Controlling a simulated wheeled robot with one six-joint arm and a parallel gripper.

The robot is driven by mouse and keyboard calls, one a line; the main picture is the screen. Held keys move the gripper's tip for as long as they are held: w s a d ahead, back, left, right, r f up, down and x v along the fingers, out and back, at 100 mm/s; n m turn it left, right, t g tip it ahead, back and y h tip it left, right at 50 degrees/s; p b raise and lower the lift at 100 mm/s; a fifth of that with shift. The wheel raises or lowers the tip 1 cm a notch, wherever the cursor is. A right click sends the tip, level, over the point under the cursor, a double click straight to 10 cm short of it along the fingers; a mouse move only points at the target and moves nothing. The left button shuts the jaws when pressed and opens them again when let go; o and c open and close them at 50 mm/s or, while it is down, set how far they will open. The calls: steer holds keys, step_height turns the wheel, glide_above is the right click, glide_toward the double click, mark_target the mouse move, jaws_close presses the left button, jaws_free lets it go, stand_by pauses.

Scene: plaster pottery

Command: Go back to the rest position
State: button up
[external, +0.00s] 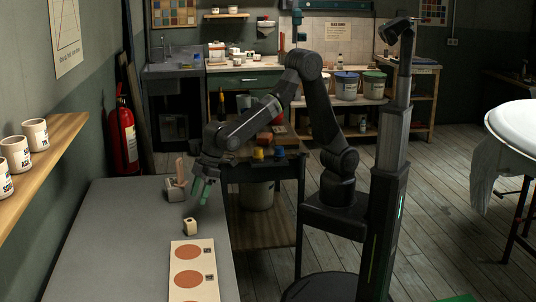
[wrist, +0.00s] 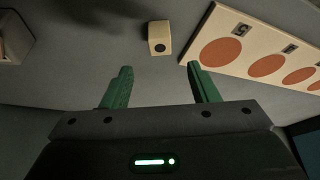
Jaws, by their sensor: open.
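My gripper (external: 204,190) is above the grey table at its right edge, with green fingers pointing down. In the wrist view my gripper (wrist: 158,78) is open, and nothing is between its two green fingers. A small cream block with a dark round mark (external: 190,227) stands on the table near the gripper. It also shows in the wrist view (wrist: 159,37), just beyond the fingertips and apart from them.
The grey table (external: 120,235) is mostly bare at left. A cream board with orange discs (external: 190,262) lies at its front right. A grey block with a wooden piece (external: 176,187) stands behind the gripper. A wall shelf (external: 45,160) holds cups at left.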

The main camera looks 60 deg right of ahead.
mark_target(189, 220)
steer(key=x, duration=1.2)
steer(key=shift+r+p, duration=0.1)
steer(key=shift+p, duration=0.2)
steer(key=shift+r, duration=0.95)
